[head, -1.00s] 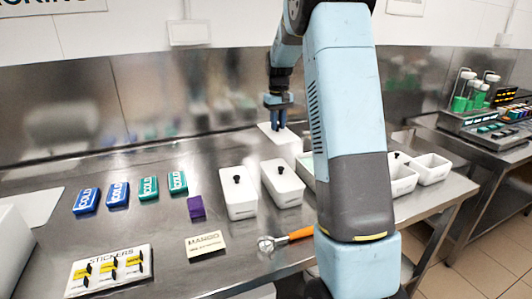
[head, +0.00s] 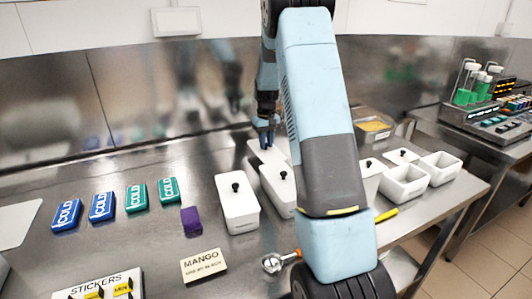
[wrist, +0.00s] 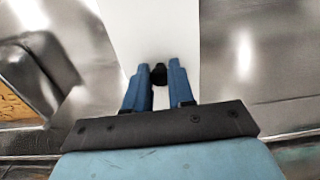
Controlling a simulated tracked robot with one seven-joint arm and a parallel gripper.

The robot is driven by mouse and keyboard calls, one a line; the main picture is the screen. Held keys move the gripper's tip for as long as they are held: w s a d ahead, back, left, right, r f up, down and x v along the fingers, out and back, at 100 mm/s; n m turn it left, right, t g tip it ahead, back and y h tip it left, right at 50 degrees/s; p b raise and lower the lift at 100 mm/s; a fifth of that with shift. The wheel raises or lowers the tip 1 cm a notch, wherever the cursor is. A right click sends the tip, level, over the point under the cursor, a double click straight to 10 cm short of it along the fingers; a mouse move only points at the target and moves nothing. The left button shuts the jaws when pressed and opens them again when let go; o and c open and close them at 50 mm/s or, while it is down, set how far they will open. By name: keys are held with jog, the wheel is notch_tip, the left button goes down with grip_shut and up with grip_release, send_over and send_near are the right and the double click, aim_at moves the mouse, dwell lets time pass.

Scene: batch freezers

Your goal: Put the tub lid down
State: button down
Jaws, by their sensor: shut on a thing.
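The white tub lid (head: 257,153) is at the back of the steel counter, behind two lidded white tubs. Its black knob (wrist: 159,73) is between my fingers in the wrist view, and the white lid (wrist: 150,25) fills the top middle there. My gripper (head: 266,140) points down and is shut on the knob; it also shows in the wrist view (wrist: 160,80). I cannot tell whether the lid touches the counter. My arm hides part of the area to its right.
Lidded tubs (head: 237,207) (head: 277,191) stand in front. Open tubs (head: 403,190) (head: 440,170) and a clear container (head: 373,130) are right. Cold packs (head: 136,198), a purple block (head: 191,221), a mango card (head: 203,265) and a scoop (head: 272,264) lie left and front.

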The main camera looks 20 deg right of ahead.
aim_at(266, 151)
jog(key=shift+f, duration=2.2)
jog(key=c, duration=1)
grip_release()
jog(key=shift+o, duration=0.2)
